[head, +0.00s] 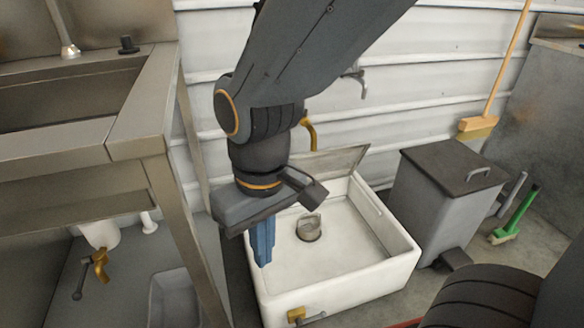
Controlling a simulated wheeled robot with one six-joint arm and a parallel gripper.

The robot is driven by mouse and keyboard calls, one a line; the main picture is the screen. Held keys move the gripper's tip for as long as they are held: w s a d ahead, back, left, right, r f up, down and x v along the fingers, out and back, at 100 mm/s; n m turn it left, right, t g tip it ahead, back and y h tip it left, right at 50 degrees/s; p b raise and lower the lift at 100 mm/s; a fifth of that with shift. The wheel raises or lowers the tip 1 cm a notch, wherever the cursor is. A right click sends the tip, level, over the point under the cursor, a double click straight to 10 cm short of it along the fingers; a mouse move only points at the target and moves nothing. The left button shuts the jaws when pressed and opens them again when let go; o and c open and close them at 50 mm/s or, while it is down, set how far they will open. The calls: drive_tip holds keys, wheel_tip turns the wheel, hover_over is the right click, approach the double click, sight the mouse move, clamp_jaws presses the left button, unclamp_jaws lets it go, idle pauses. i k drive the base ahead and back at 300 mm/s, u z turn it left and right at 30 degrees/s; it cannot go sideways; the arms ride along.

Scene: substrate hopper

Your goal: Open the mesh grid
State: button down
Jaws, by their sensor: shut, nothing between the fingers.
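A white open-topped basin (400,258) stands on the floor, with a round metal drain fitting (309,228) in its bottom. A flat grey panel (338,163), perhaps the mesh grid, stands tilted up at the basin's back edge. Its surface is too small to show mesh, and my arm hides its left part. My gripper (263,250), with blue fingers, points down over the left side of the basin, in front of the panel. The fingers are shut and hold nothing. I cannot tell whether they touch the basin.
A grey lidded bin (428,195) stands close to the right of the basin. A steel sink bench (140,135) is at the left. A brass valve (296,314) sticks out of the basin's front. A broom (478,125) and green brush (515,215) are at the right.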

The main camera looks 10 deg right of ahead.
sight(338, 151)
drive_tip(key=u, duration=1.5)
drive_tip(key=k, duration=0.55)
drive_tip(key=z, duration=1.3)
